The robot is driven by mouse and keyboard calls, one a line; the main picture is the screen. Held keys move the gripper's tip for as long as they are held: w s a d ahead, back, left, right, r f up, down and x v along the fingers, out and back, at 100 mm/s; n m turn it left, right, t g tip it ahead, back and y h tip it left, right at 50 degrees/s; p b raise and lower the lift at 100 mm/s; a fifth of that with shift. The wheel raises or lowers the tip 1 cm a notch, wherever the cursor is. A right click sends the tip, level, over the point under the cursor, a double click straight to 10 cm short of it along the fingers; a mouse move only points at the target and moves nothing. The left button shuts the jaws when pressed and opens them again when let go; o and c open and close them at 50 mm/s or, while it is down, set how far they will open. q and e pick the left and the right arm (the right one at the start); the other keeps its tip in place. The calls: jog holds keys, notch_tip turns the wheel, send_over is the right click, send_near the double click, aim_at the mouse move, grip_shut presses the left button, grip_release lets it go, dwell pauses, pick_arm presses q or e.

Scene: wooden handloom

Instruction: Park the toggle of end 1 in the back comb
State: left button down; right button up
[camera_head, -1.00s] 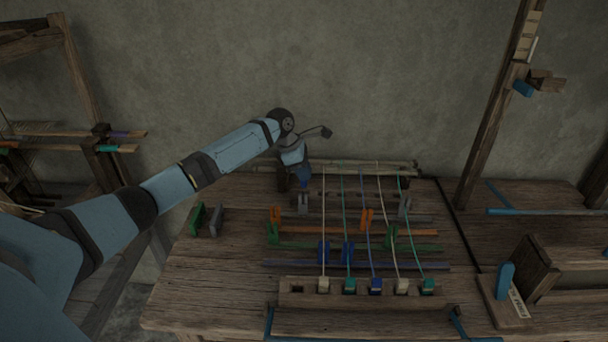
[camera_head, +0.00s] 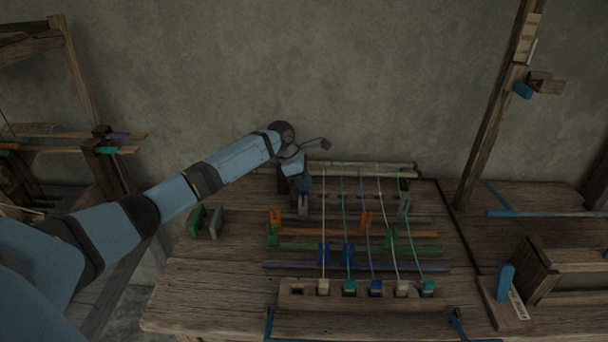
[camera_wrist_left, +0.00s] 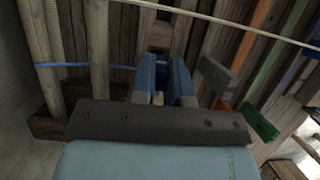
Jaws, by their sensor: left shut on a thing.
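My left gripper (camera_head: 304,184) points down at the back left of the bench, low over the left end of the back rods. A blue thread (camera_wrist_left: 90,66) runs from the left up to the fingers. A slotted wooden bar (camera_head: 345,211) lies under the threads near the gripper; I cannot tell whether the held piece touches it. My right gripper is out of view.
The front comb (camera_head: 442,299) holds several toggles with threads running back; its leftmost slot (camera_head: 297,290) is empty. Coloured clips and flat sticks (camera_head: 350,265) lie between. A green clip (camera_head: 196,220) and a grey clip (camera_head: 216,223) stand at left. A wooden post (camera_head: 494,110) rises at right.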

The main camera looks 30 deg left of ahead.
pick_arm(q)
jog(key=shift+f+p, duration=0.3)
jog(key=shift+f, duration=0.5)
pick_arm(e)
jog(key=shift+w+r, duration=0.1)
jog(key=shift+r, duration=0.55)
pick_arm(q)
jog(key=c, duration=1.1)
grip_release()
jog(key=v, duration=0.3)
jog(key=shift+a+r+p, duration=0.1)
jog(key=shift+r+p, duration=0.1)
jog(key=shift+p, duration=0.15)
jog(key=p+v, duration=0.1)
jog(key=v, duration=0.9)
jog(key=shift+r, duration=0.2)
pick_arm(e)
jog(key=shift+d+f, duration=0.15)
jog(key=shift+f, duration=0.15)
